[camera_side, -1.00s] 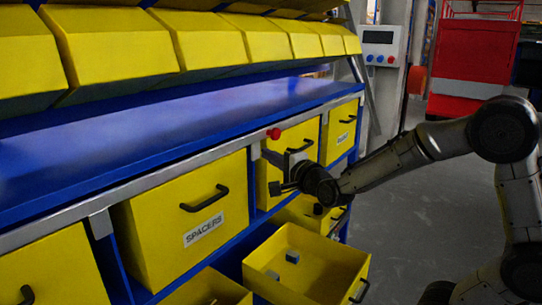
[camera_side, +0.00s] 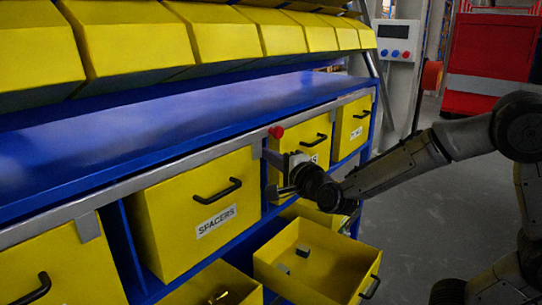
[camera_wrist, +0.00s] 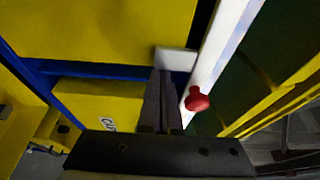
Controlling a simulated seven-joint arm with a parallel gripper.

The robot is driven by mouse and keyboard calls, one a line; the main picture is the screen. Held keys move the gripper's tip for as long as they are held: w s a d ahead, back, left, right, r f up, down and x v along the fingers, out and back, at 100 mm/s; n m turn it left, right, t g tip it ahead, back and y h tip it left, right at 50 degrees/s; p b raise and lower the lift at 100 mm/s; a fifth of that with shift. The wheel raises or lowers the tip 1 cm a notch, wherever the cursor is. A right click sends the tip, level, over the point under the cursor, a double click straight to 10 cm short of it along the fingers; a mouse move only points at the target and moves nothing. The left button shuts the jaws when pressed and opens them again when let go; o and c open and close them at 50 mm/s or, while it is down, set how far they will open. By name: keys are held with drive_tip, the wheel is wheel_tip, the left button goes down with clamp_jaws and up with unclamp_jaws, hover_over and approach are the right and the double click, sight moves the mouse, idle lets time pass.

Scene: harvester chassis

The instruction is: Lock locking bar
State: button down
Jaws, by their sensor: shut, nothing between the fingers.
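The grey locking bar (camera_side: 140,180) runs along the front of the blue shelf, above the yellow drawers. It has a red knob (camera_side: 276,131) and tabs hanging down. One tab (camera_side: 88,227) overlaps the left drawer's upper right corner, and another (camera_side: 256,148) lies at the right edge of the SPACERS drawer. My gripper (camera_side: 277,190) is just below and right of the knob, in front of the drawers. In the wrist view its fingers (camera_wrist: 163,75) are shut and empty, their tips close to a pale tab (camera_wrist: 176,60); I cannot tell whether they touch. The red knob (camera_wrist: 197,100) is right of the fingers.
The SPACERS drawer (camera_side: 185,230) is closed. A lower yellow drawer (camera_side: 330,280) stands pulled out with small grey blocks inside, below my gripper. Yellow bins (camera_side: 120,45) line the rack above the shelf. Free floor (camera_side: 410,230) lies to the right.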

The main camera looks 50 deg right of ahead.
drive_tip(key=shift+d, duration=0.1)
drive_tip(key=s, duration=0.9)
drive_tip(key=shift+s+d, duration=0.25)
idle(0.4)
